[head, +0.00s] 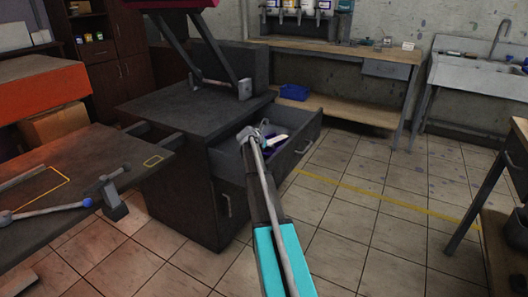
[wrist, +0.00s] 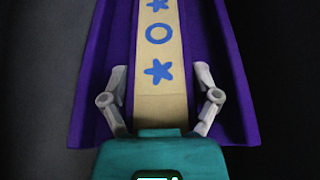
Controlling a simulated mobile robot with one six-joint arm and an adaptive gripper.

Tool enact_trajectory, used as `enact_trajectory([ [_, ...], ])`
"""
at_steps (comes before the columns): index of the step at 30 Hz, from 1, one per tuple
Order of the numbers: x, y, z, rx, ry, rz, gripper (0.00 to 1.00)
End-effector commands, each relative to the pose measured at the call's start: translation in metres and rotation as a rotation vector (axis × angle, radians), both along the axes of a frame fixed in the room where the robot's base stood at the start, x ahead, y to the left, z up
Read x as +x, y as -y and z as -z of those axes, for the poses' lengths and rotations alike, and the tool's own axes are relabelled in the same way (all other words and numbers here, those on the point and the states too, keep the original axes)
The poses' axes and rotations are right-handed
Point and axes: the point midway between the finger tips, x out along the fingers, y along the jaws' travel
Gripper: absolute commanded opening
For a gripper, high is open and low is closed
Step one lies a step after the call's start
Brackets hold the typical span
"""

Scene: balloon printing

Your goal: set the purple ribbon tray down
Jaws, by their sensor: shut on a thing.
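The purple ribbon tray (wrist: 91,70) fills the middle of the wrist view. It is a long trough with sloping purple sides and a tan strip (wrist: 159,60) printed with blue stars and a ring. My gripper (wrist: 160,72) has one finger on each side of the strip, inside the purple sides, and is shut on the tray. In the head view a small part of the purple tray (head: 252,157) shows in the open drawer (head: 307,132), below my gripper (head: 262,136). My arm hides part of it. I cannot tell whether the tray touches the drawer floor.
The drawer belongs to a dark cabinet (head: 192,108) that carries a press frame. A blue bin (head: 293,92) sits on the low shelf of the wooden bench behind. A dark worktable (head: 70,185) stands at left.

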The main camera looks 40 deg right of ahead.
Motion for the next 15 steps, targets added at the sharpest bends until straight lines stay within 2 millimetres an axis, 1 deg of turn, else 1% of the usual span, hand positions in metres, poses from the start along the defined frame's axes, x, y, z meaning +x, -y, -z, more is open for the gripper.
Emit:
enact_trajectory([
  [1, 0.0002, -0.0001, 0.006, -0.001, 0.0, -0.001, 0.18],
  [3, 0.0002, -0.0001, 0.0077, -0.001, 0.0, -0.001, 0.18],
  [12, 0.0003, -0.0004, 0.0074, 0.0, -0.001, -0.001, 0.18],
  [13, 0.0002, -0.0005, 0.0077, 0.001, 0.0, 0.0, 0.81],
  [15, 0.0002, -0.0006, 0.0076, 0.001, 0.0, 0.0, 0.94],
])
